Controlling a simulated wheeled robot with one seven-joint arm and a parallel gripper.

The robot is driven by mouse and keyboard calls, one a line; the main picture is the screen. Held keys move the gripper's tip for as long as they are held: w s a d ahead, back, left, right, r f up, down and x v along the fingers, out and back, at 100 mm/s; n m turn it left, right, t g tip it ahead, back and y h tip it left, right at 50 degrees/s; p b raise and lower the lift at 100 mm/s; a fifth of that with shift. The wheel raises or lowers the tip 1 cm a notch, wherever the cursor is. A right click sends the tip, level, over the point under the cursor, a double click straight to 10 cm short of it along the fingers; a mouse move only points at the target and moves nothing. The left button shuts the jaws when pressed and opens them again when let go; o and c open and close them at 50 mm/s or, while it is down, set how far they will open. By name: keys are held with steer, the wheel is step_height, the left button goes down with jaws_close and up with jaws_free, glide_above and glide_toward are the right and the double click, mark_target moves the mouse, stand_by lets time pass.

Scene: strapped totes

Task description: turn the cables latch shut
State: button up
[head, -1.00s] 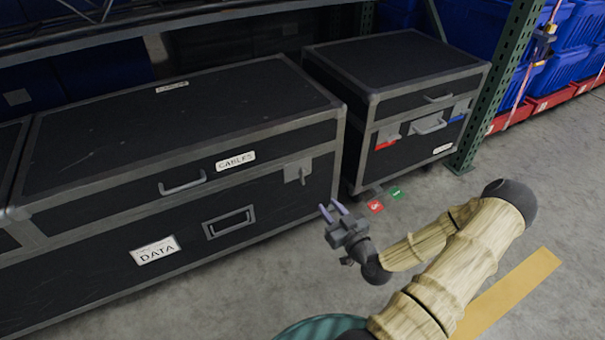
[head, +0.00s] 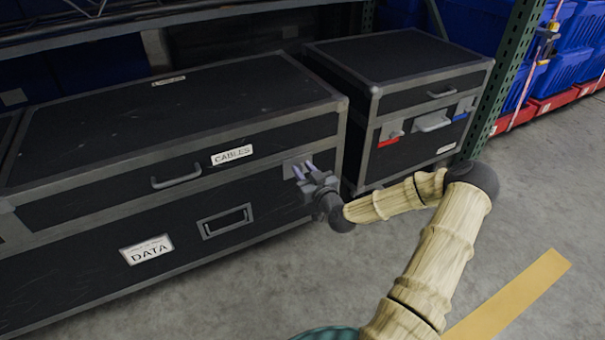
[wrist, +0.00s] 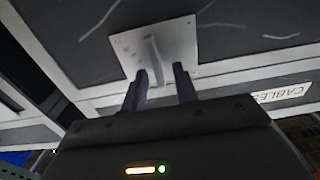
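The cables case (head: 110,204) is a long black box with grey edging, and a CABLES label (head: 232,155) sits on its front. Its latch is a grey metal plate (head: 290,166) near the front right corner, partly hidden by my gripper in the head view. In the wrist view the latch plate (wrist: 183,40) has a raised tab (wrist: 153,52) just beyond the fingertips. My gripper (head: 304,172) is in front of the latch. Contact with the tab cannot be told.
A smaller black case (head: 425,100) with red and blue marked latches stands to the right. A green rack post (head: 508,75) and blue bins (head: 575,55) are beyond it. The grey floor (head: 400,270) in front is clear, with a yellow stripe (head: 510,295).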

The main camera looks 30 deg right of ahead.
steer(key=shift+w, duration=0.55)
steer(key=shift+c, duration=0.4)
jaws_close()
